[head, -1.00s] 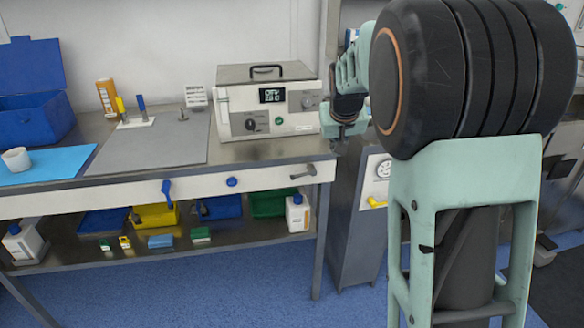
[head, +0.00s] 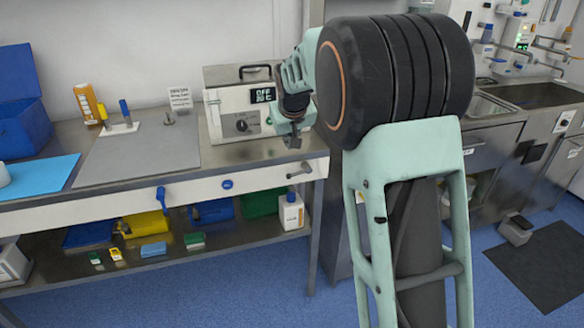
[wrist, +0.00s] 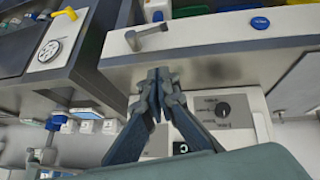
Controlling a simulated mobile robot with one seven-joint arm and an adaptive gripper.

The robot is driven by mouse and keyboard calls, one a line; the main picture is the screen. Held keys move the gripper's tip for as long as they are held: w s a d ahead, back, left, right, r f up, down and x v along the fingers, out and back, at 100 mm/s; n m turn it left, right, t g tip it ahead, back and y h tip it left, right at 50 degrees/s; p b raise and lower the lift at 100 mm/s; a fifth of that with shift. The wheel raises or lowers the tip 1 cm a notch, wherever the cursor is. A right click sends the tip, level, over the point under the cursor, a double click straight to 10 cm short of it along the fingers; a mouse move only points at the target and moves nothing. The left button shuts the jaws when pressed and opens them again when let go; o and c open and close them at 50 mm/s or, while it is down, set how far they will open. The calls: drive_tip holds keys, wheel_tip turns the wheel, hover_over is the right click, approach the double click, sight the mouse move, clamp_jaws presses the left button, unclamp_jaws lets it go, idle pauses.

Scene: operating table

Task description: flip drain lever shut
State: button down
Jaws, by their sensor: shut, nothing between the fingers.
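A grey lever (head: 299,172) sits on the white front panel of the bench, near its right end. Its handle points left and slightly down in the head view; it also shows at the top of the wrist view (wrist: 147,36). A blue lever (head: 161,199) hangs down further left on the same panel. No label shows which one is the drain lever. My gripper (head: 291,142) is above the bench's right front edge, apart from the grey lever. In the wrist view its fingertips (wrist: 158,75) are together and empty, before the bench edge.
A white box with a display (head: 240,118) stands on the bench behind my gripper. A blue round button (head: 227,184) lies between the levers. A lower shelf (head: 222,232) holds coloured bins and a white bottle (head: 291,211). The blue floor before the bench is clear.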

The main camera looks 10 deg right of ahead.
hover_over(292, 176)
drive_tip(key=f, duration=0.8)
drive_tip(key=shift+w+a+f, duration=0.1)
drive_tip(key=shift+w+a, duration=0.05)
drive_tip(key=shift+a, duration=0.1)
drive_tip(key=shift+d+f+b, duration=0.25)
drive_tip(key=shift+f+b, duration=0.1)
drive_tip(key=shift+f, duration=0.9)
drive_tip(key=shift+s+d+f, duration=0.15)
drive_tip(key=shift+s+f, duration=0.15)
drive_tip(key=shift+f, duration=0.4)
